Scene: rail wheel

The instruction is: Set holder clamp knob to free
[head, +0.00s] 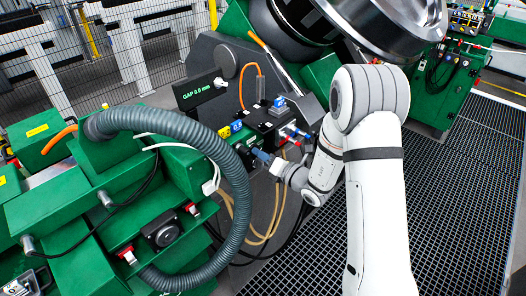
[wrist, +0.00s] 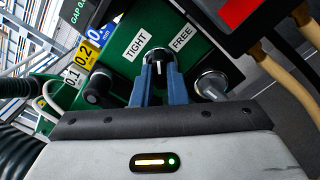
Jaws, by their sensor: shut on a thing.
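The holder clamp knob (wrist: 158,47) is dark with a pale rim and a small white mark, on a green panel in the wrist view. The white TIGHT label (wrist: 137,43) is to its upper left and the white FREE label (wrist: 182,38) to its upper right. My gripper (wrist: 159,72) is shut on the knob, one blue finger on each side. The fingers hide part of the knob, and I cannot tell which label it points to. In the head view my gripper (head: 262,156) reaches the fixture from the right; the knob is too small and covered to make out there.
A black knob (wrist: 98,88) sits left of my fingers and a silver round fitting (wrist: 211,84) to the right. Yellow, blue and white number tags (wrist: 88,52) are at upper left. A thick grey hose (head: 215,150) and tan cables (head: 270,225) run close by the gripper.

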